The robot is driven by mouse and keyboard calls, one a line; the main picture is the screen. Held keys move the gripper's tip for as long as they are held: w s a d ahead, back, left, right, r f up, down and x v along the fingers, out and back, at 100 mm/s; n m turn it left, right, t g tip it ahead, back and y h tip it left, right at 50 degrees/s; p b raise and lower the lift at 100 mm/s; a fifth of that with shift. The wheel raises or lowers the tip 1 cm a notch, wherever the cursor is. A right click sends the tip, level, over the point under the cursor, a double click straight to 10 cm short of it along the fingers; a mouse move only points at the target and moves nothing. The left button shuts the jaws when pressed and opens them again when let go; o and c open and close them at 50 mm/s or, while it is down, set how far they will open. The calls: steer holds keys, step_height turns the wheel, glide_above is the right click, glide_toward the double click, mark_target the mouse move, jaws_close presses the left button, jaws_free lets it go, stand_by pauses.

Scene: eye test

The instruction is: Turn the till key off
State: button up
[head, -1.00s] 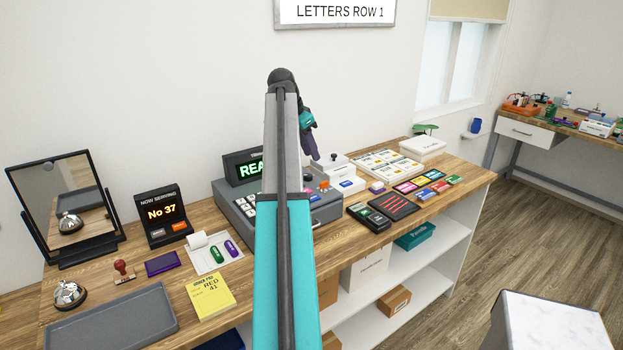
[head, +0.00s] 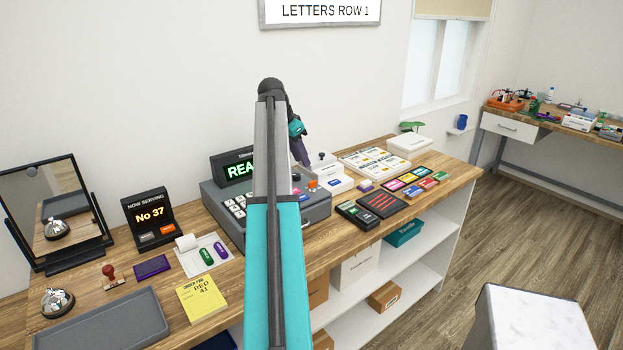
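The grey till (head: 318,211) stands on the wooden counter, with a dark display (head: 236,168) whose green lit letters begin "REA". My arm crosses in front and hides the middle of the till and the rest of the display. I cannot make out the till key; it may be behind my arm or too small to tell. My gripper (head: 301,154), dark purple below a teal wrist part, points down above the right part of the till. It looks apart from the till top, but the gap is unclear. Its fingers are too small to tell open from shut.
White boxes (head: 332,182) stand close to the till's right side. A card terminal (head: 357,214) and a dark tray with red lines (head: 382,205) lie at the counter's front edge. A number display (head: 148,214), yellow pad (head: 201,299) and grey tray (head: 112,325) are left.

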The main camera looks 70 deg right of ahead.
mark_target(311, 182)
steer(key=shift+p+x, duration=1.4)
steer(key=shift+x, duration=4.2)
steer(key=shift+d, duration=0.1)
